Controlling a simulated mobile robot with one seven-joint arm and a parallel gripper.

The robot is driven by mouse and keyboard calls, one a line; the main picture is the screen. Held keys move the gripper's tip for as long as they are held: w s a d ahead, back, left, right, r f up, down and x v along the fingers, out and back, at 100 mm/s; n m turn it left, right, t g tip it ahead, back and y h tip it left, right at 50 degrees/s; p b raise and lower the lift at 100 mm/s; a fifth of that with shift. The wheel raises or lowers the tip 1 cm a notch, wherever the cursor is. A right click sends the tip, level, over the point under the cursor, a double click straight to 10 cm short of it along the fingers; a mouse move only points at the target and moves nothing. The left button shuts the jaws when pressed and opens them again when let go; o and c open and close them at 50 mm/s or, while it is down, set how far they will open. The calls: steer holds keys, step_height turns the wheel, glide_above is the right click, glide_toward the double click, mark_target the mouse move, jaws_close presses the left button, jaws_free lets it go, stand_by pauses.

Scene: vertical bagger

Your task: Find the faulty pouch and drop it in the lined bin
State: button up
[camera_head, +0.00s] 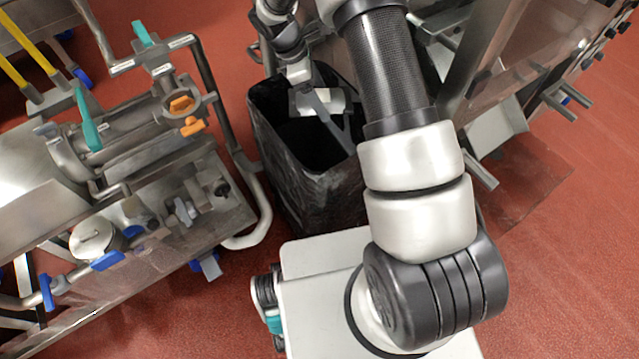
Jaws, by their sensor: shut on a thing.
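The lined bin (312,190) is a tall container with a crinkled black liner, open at the top, in the middle of the head view. My gripper (336,128) is over and partly within the bin's opening, with its grey fingers pointing down toward the right inner side. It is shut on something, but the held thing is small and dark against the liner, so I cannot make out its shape. No pouch can be clearly told apart in this view. The bin's right side is partly hidden behind my arm.
Steel pipework with teal and orange handles (182,104) stands close on the left of the bin, with a curved white pipe (258,215) beside it. Steel machine panels (500,60) stand at the upper right. Red floor (560,270) is clear at the lower right.

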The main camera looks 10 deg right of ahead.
steer(key=shift+f, duration=0.35)
steer(key=o, duration=1.3)
steer(key=s+p+v, duration=0.1)
steer(key=p+v, duration=0.2)
steer(key=v, duration=1.4)
steer(key=shift+w+r, duration=0.25)
steer(key=shift+w, duration=0.25)
steer(key=shift+a+r, duration=0.1)
